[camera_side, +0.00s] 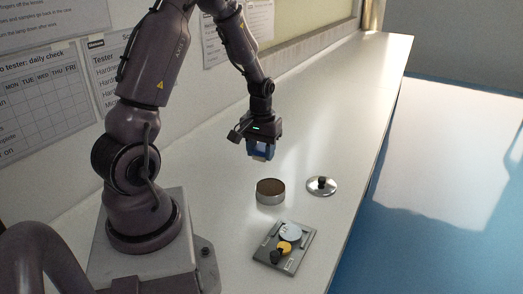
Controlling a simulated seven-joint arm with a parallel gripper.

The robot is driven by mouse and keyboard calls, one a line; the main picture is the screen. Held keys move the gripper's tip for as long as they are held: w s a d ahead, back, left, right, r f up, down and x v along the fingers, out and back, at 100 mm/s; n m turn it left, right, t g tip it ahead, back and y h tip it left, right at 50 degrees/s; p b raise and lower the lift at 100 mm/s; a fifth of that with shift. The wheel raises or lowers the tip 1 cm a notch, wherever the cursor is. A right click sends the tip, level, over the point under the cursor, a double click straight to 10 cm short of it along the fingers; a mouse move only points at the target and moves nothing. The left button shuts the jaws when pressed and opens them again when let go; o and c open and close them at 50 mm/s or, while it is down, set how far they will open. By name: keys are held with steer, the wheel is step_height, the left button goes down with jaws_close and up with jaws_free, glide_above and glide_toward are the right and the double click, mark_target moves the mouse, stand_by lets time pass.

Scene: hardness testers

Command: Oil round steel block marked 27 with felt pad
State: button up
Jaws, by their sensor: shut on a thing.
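My gripper (261,152) hangs above the counter, behind and slightly left of an open round tin. It is shut on a small pale thing (258,158), which looks like the felt pad; the fingers hide most of it. A round, bright steel block (290,232) lies on a grey rectangular plate (301,254) near the front. Its marking is too small to read. A yellow round piece (284,247) and a black knob-like piece (275,257) sit in front of the block on the plate. The open tin (270,198) has a metal wall and a brown inside.
A round metal lid (321,188) with a black knob lies right of the tin. The white counter (335,110) is clear toward the back. Its right edge drops to a blue floor (390,255). Wall posters (40,110) hang behind on the left.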

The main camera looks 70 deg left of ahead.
mark_target(269, 189)
stand_by(0.3)
steer(key=w+f, duration=0.1)
steer(key=w+d+f, duration=0.1)
steer(key=f, duration=0.1)
steer(key=shift+d, duration=0.2)
steer(key=shift+f, duration=2.9)
steer(key=shift+f, duration=0.6)
steer(key=shift+r, duration=3.55)
